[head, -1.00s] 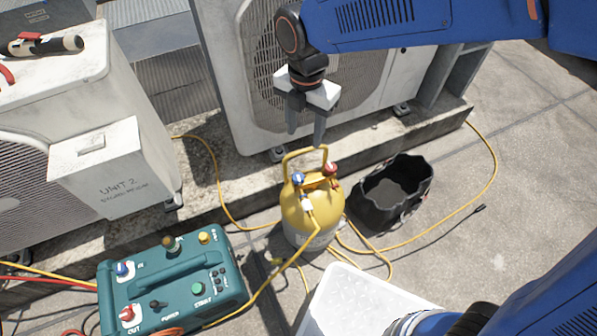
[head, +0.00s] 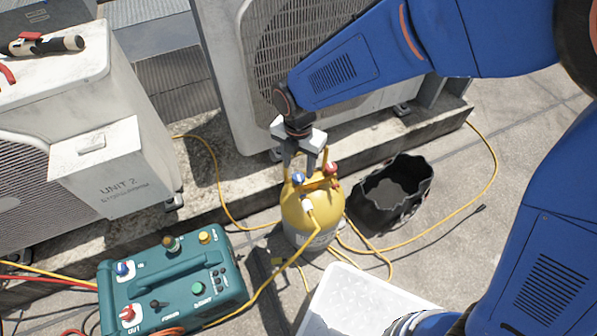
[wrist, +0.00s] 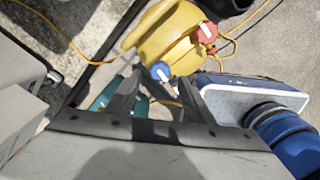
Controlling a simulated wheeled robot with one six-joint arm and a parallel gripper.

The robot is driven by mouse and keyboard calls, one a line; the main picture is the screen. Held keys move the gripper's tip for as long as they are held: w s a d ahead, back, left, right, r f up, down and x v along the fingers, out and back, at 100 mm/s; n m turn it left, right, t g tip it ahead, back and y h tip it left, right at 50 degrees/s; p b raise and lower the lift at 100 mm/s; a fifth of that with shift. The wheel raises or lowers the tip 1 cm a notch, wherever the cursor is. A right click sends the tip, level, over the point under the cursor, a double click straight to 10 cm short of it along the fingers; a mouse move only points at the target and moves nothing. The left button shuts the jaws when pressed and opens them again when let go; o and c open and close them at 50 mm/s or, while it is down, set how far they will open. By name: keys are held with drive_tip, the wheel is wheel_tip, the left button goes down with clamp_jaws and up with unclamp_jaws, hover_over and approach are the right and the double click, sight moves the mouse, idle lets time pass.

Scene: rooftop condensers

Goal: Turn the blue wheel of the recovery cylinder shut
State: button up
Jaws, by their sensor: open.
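The yellow recovery cylinder (head: 312,218) stands upright on the rooftop floor. Its blue wheel (head: 298,179) is at the top left and its red wheel (head: 330,169) at the top right, inside the yellow handle. In the wrist view the blue wheel (wrist: 161,71) with a white mark lies just beyond my fingertips, and the red wheel (wrist: 207,32) is farther off to the upper right. My gripper (head: 304,168) is open and points down above the cylinder's top, close over the blue wheel. In the wrist view my gripper (wrist: 158,90) has nothing between its fingers. I cannot tell whether a finger touches the handle.
A teal recovery machine (head: 172,278) stands at the left front, joined by yellow hoses. A black bucket bag (head: 391,192) is right of the cylinder, a white crate (head: 350,302) in front. Condenser units (head: 290,60) stand behind on a concrete curb.

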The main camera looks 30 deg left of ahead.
sight(298, 176)
drive_tip(key=shift+f, duration=2.05)
drive_tip(key=c, duration=1)
